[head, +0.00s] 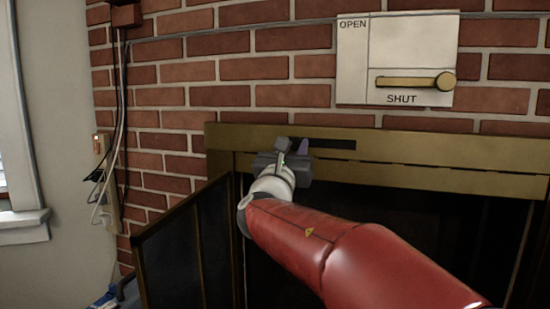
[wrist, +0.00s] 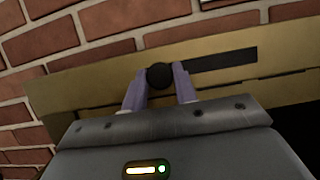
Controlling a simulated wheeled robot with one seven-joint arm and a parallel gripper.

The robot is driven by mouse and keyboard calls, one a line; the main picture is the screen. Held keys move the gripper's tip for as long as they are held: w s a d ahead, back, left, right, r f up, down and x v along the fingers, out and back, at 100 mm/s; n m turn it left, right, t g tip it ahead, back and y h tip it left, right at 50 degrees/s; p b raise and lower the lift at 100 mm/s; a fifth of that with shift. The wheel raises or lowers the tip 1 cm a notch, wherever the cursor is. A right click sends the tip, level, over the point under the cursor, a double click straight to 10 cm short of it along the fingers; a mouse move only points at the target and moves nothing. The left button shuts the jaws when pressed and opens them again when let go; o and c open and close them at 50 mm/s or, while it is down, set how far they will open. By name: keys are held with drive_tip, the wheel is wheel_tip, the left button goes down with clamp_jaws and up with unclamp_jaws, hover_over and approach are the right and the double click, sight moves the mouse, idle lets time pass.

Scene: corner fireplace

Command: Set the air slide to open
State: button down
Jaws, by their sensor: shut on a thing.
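The air slide shows as a dark slot (wrist: 222,60) in the brass top bar of the fireplace front, with a round black knob (wrist: 160,75) at its left end. In the head view the slot (head: 335,144) runs to the right of my gripper, and the knob is hidden. My gripper (head: 293,146) is at the slot's left end. In the wrist view its two pale purple fingers (wrist: 160,84) are closed on the knob, one on each side. I see no open or shut marks beside the slot.
A pale plate (head: 410,40) on the brick wall above reads OPEN and SHUT. Its brass lever (head: 412,82) lies level just above SHUT. A dark mesh door (head: 185,250) stands swung out at the left. Cables (head: 120,120) hang on the wall at far left.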

drive_tip(key=shift+s+d, duration=0.15)
drive_tip(key=shift+d, duration=0.25)
drive_tip(key=c, duration=1.1)
unclamp_jaws()
drive_tip(key=shift+d, duration=0.1)
drive_tip(key=shift+s, duration=0.1)
drive_tip(key=b+v, duration=0.1)
drive_tip(key=v, duration=0.6)
drive_tip(key=shift+s+a, duration=0.2)
drive_tip(key=shift+s, duration=0.1)
drive_tip(key=shift+d+f, duration=0.1)
drive_tip(key=shift+f, duration=0.1)
